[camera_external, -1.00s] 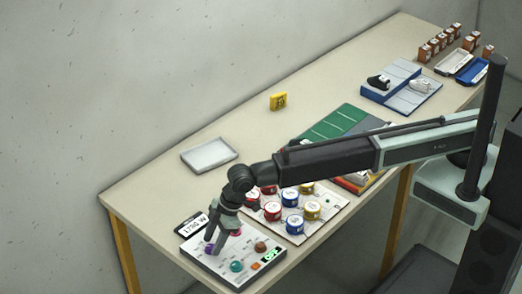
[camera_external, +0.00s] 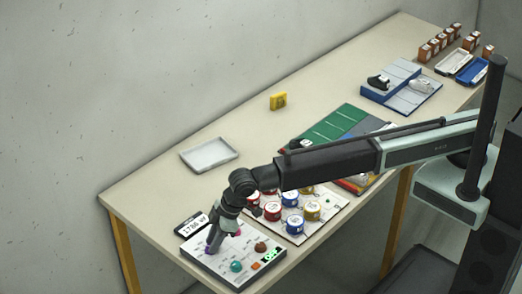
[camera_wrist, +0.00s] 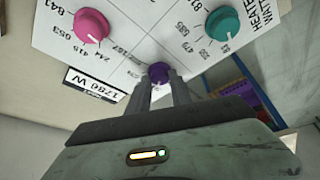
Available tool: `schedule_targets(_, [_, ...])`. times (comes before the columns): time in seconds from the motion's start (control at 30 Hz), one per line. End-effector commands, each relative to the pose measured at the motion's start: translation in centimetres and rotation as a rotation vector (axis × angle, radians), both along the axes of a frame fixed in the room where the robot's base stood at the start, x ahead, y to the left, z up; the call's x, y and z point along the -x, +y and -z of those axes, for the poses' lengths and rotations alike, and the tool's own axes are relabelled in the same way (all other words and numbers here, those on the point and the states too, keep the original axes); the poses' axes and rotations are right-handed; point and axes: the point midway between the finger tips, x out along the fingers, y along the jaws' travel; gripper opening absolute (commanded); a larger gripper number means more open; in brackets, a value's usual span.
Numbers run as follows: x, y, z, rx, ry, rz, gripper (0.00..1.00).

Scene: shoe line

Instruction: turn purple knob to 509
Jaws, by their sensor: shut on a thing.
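The purple knob (camera_wrist: 159,71) sits on a white control panel (camera_wrist: 130,35) with printed number scales. In the wrist view my gripper (camera_wrist: 161,82) has its two fingers on either side of the knob, shut on it. The fingers and the gripper body hide part of the knob and the numbers near it, so I cannot read its setting. In the external view my gripper (camera_external: 213,248) points down at the left part of the panel (camera_external: 222,272) and mostly covers the knob.
A pink knob (camera_wrist: 91,25) and a teal knob (camera_wrist: 222,23) stand close by on the panel. A display (camera_external: 192,224) reading about 1786 W sits behind it. Red, blue and yellow cans (camera_external: 292,224) stand right of the panel. An empty tray (camera_external: 209,154) lies farther back.

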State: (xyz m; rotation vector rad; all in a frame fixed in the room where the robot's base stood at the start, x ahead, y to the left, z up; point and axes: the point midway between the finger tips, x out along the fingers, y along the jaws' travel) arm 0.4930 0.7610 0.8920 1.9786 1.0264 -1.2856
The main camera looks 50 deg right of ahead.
Motion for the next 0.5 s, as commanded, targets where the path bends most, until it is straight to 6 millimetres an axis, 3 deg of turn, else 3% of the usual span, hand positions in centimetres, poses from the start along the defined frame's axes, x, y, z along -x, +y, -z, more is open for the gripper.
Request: schedule_targets(0.5, [0.25, 0.4, 0.0, 0.001, -0.001, 0.382, 0.0])
